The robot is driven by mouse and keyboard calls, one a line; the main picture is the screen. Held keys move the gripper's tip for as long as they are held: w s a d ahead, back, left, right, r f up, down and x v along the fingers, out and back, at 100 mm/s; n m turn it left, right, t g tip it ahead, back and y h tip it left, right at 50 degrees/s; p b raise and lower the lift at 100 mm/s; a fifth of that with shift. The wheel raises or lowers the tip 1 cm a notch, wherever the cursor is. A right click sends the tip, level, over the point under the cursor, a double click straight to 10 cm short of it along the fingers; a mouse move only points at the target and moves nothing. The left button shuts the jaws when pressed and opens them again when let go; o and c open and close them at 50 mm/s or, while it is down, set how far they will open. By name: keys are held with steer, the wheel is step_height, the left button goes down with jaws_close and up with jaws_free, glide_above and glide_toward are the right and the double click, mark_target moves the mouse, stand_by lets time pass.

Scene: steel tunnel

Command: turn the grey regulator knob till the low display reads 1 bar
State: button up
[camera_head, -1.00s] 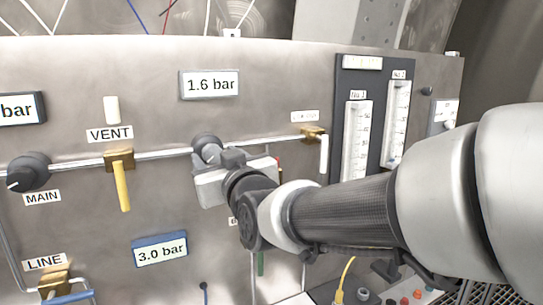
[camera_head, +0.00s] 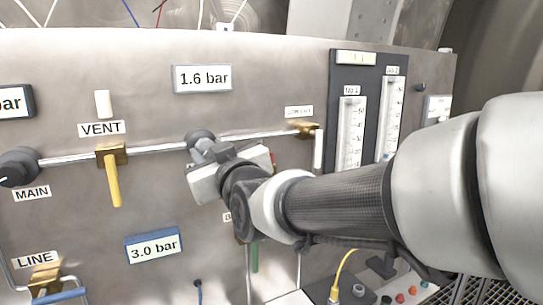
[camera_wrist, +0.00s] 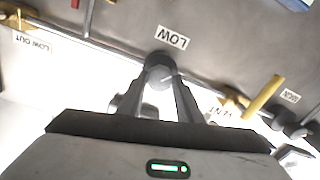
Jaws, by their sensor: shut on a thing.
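The grey regulator knob (camera_head: 199,136) sits on the pipe in the panel's middle. My gripper (camera_head: 209,153) is shut on it, seen from the side in the head view. In the wrist view, the knob (camera_wrist: 158,66) shows between the two fingers of my gripper (camera_wrist: 160,82), beside a label reading LOW (camera_wrist: 172,37). Fingers and wrist hide part of the knob; I cannot make out a pointer mark. The display above the knob (camera_head: 202,78) reads 1.6 bar. A blue-framed display (camera_head: 153,246) lower down reads 3.0 bar.
A yellow-handled VENT valve (camera_head: 113,178) and the black MAIN knob (camera_head: 17,167) are left of my gripper. A brass valve with a white handle (camera_head: 308,131) is close on the right. Flow tubes (camera_head: 351,130) stand farther right, behind my arm.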

steer(key=n+b, duration=0.4)
steer(key=shift+d+f, duration=0.1)
steer(key=shift+f, duration=0.2)
steer(key=n+b, duration=0.4)
steer(key=shift+r, duration=0.2)
steer(key=o, duration=1)
steer(key=shift+r, duration=0.1)
steer(key=shift+o, duration=0.2)
steer(key=v, duration=1.7)
steer(key=shift+s, duration=0.2)
